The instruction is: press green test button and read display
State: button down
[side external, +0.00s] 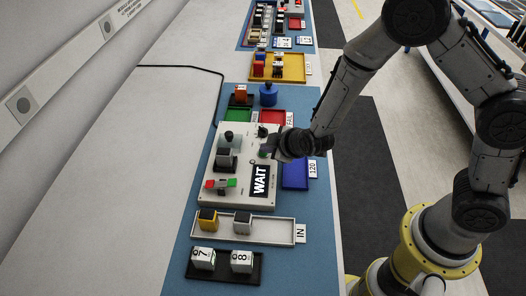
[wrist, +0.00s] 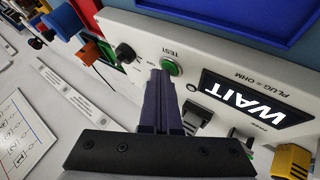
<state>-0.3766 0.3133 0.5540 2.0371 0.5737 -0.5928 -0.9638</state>
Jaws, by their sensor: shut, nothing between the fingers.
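The white test box (side external: 240,199) stands on the blue mat. Its black display (side external: 260,180) shows WAIT in white letters; the display also shows in the wrist view (wrist: 247,103). The round green test button (wrist: 171,67) sits beside the word TEST on the box. My gripper (wrist: 163,75) is shut and empty, with its fingertips right at the edge of the button. I cannot tell whether they touch it or press it down. In the side view my gripper (side external: 268,150) reaches the box from the right and hides most of the button area.
A black knob (wrist: 125,53) is near the button. The IN tray (side external: 269,230) holds a yellow and a grey block.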

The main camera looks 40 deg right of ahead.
jog(key=shift+r, duration=0.8)
jog(key=shift+r, duration=2.5)
